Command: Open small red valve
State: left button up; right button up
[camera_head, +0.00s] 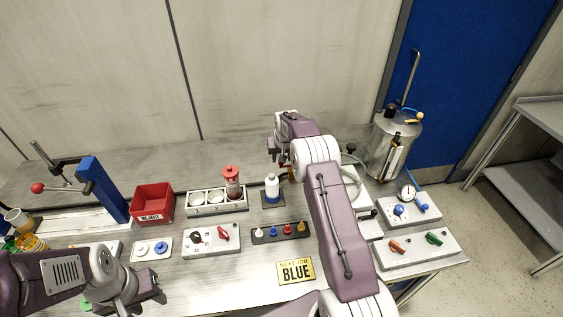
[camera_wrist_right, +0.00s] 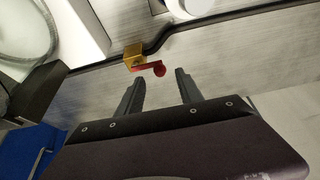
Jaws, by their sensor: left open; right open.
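The small red valve (camera_wrist_right: 150,67) shows in the right wrist view as a red lever with a round end, on a brass block (camera_wrist_right: 133,52) set on a black hose. My right gripper (camera_wrist_right: 160,88) is open, its two fingers apart, with the lever just beyond the fingertips and nothing between them. In the head view my right gripper (camera_head: 281,155) is by the white bottle, and my arm hides most of the valve there. My left gripper (camera_head: 150,296) is open and empty at the front left of the table.
A white bottle (camera_head: 272,187) stands beside the right gripper. A red bin (camera_head: 153,203), a panel with a red switch (camera_head: 223,233), a row of coloured pegs (camera_head: 287,229) and a yellow BLUE sign (camera_head: 296,270) are on the table. A metal drum (camera_head: 391,150) stands at right.

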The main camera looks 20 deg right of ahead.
jog(key=shift+b+v, duration=0.4)
jog(key=shift+v, duration=2.3)
jog(key=shift+s, duration=0.1)
